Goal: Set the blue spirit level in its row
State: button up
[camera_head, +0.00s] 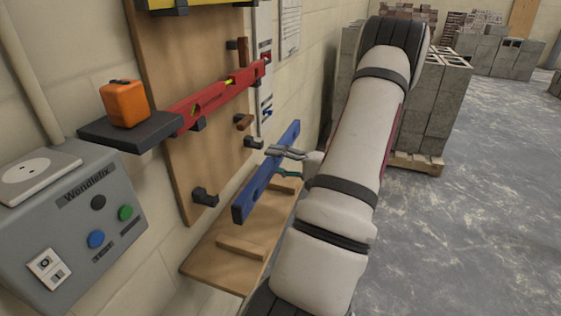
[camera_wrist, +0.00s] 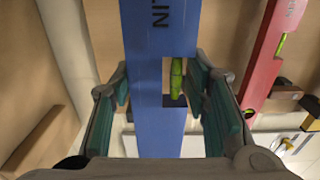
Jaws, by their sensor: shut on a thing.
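The blue spirit level (camera_head: 262,178) is held in front of the wooden wall board, tilted in the head view with its right end higher. My gripper (camera_head: 285,160) is shut on it near its middle. In the wrist view the blue level (camera_wrist: 158,60) runs between the teal finger pads of my gripper (camera_wrist: 165,90), with its green vial showing. A lower pair of dark hooks, the left one (camera_head: 205,197) and the right one (camera_head: 254,143), is empty. The level is apart from the left hook, out in front and lower right; its gap to the right hook is unclear.
A red level (camera_head: 205,101) rests on the hooks above, also seen in the wrist view (camera_wrist: 268,55). A yellow level (camera_head: 195,3) is at the top. An orange box (camera_head: 125,103) stands on a dark shelf. A wooden ledge (camera_head: 215,262) lies below; a grey control box (camera_head: 75,225) is left.

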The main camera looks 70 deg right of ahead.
jog(key=shift+w+a+f, duration=0.1)
jog(key=shift+w+a, duration=0.1)
jog(key=shift+w, duration=1.85)
jog(key=shift+w+a+f, duration=0.1)
jog(key=shift+w+a, duration=0.05)
jog(key=shift+w, duration=1.95)
jog(key=shift+w+a+f, duration=0.1)
jog(key=shift+w+a, duration=0.1)
jog(key=shift+w, duration=1.85)
jog(key=shift+f+b, duration=0.85)
jog(key=shift+b, duration=0.2)
jog(key=o, duration=1.3)
jog(key=shift+s+f, duration=0.1)
jog(key=s, duration=0.9)
jog(key=shift+d, duration=0.4)
